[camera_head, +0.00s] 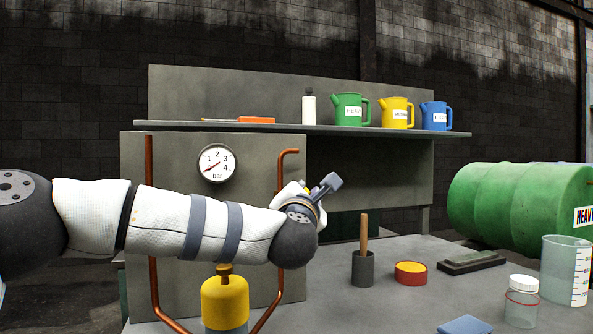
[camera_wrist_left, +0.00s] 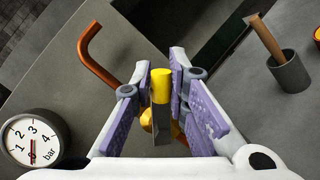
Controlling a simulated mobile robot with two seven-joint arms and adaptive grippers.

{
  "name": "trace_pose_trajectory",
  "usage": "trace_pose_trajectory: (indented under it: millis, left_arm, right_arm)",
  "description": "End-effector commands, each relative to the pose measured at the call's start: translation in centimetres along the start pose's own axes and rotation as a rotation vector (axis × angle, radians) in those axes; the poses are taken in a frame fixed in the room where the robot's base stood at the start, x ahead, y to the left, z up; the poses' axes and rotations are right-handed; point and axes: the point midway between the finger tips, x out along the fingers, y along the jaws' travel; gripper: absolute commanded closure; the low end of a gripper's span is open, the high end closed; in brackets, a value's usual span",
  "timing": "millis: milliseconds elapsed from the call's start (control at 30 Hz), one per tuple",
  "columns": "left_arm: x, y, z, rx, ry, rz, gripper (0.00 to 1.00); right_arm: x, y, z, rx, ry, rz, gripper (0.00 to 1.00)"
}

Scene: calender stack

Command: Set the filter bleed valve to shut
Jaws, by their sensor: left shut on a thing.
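The filter bleed valve is a small lever with a yellow end (camera_wrist_left: 161,84) and a grey shank, with a yellow body partly visible behind it in the left wrist view. My left gripper (camera_wrist_left: 160,98) has its purple-padded fingers on both sides of the lever and is shut on it. In the head view my left gripper (camera_head: 312,196) is at the panel's right side, and my own wrist hides most of the valve. The lever's exact setting cannot be told. My right gripper is in neither view.
The grey panel (camera_head: 265,180) carries a pressure gauge (camera_head: 217,163) and copper pipes (camera_head: 153,275). A yellow vessel (camera_head: 225,300) stands below my left forearm. A grey cup with a wooden handle (camera_head: 363,268), a red tin (camera_head: 411,273) and jars stand on the bench to the right.

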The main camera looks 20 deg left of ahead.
Motion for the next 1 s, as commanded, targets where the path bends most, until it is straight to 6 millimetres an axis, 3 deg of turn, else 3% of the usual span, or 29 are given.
trace_pose_trajectory:
  millis: [33, 400, 1000]
  left_arm:
    - [-0.2, 0.8, 1.1, 0.036, -0.002, -0.008, 1.00]
    - [0.0, -1.1, 0.5, 0.350, 0.065, -0.141, 1.00]
    - [0.1, -3.5, -1.2, 0.686, 0.142, -0.291, 1.00]
  right_arm:
    - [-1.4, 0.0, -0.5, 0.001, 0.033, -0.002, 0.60]
    - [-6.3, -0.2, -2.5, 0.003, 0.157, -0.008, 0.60]
    - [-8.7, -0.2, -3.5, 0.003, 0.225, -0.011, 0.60]
